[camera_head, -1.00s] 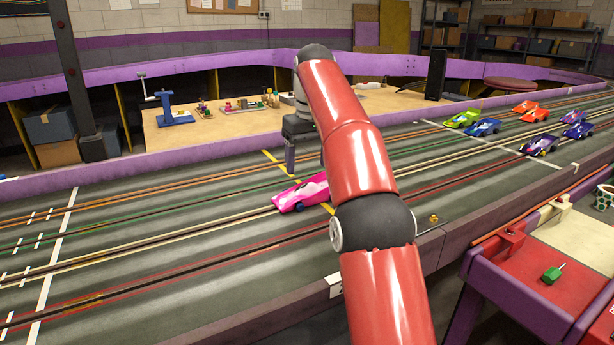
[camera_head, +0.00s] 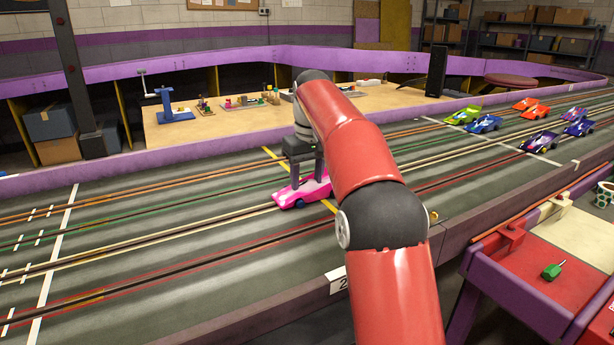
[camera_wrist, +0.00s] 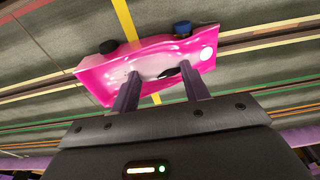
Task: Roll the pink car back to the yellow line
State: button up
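The pink car (camera_head: 291,194) sits upright on the grey track, in a lane with pale stripes. The yellow line (camera_head: 330,206) crosses the track and passes beneath the car; it shows on both sides of it. The line also shows in the wrist view (camera_wrist: 123,18). My gripper (camera_head: 307,178) is directly over the car with its fingers reaching down to it. In the wrist view the fingers (camera_wrist: 160,72) are apart, spaced along the car's body (camera_wrist: 98,77), with the dark cockpit between their tips. Whether they touch the car I cannot tell.
Several other cars, such as a green one (camera_head: 463,116) and an orange one (camera_head: 538,110), stand farther right on the track. A purple wall (camera_head: 225,137) borders the far side. Behind it is a wooden bench (camera_head: 220,128) with small items. The track left of the pink car is clear.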

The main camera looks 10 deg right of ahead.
jog(key=c, duration=0.6)
jog(key=shift+w+d, duration=0.3)
jog(key=shift+d, duration=0.65)
jog(key=shift+w+d, duration=0.3)
jog(key=shift+d, duration=0.65)
jog(key=shift+w+d, duration=0.3)
jog(key=shift+d, duration=0.65)
jog(key=shift+w+d, duration=0.3)
jog(key=shift+d, duration=0.65)
jog(key=shift+w+d, duration=0.2)
jog(key=shift+d, duration=0.45)
jog(key=shift+w+d, duration=0.25)
jog(key=shift+d, duration=0.35)
jog(key=shift+w+d, duration=0.2)
jog(key=shift+d, duration=0.45)
jog(key=shift+d, duration=0.15)
